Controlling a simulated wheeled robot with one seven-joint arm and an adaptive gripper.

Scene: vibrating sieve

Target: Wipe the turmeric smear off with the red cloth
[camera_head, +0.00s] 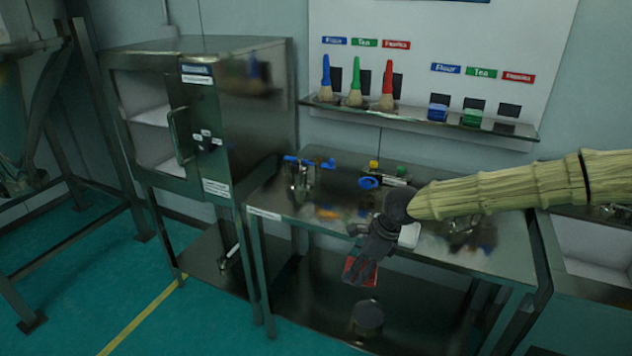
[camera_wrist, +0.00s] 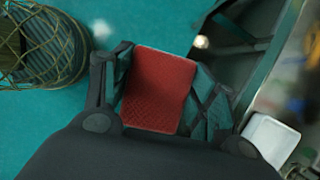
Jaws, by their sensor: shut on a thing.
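My gripper (camera_head: 368,258) is shut on the red cloth (camera_head: 358,273), in front of the steel table's front edge and lower than its top. In the wrist view the cloth (camera_wrist: 157,92) is a flat, textured red block between the two fingers of my gripper (camera_wrist: 164,75). Teal floor shows beyond it. A small orange patch (camera_head: 328,213) shows on the table top (camera_head: 290,206); I cannot tell whether it is the turmeric smear or a reflection. My arm hides part of the table.
Blue-handled items (camera_head: 308,162) stand on the table. A wall shelf (camera_head: 420,122) above holds blue, green and red brushes and coloured blocks. A steel cabinet (camera_head: 245,125) stands left. A dark round object (camera_head: 367,317) sits on the lower shelf.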

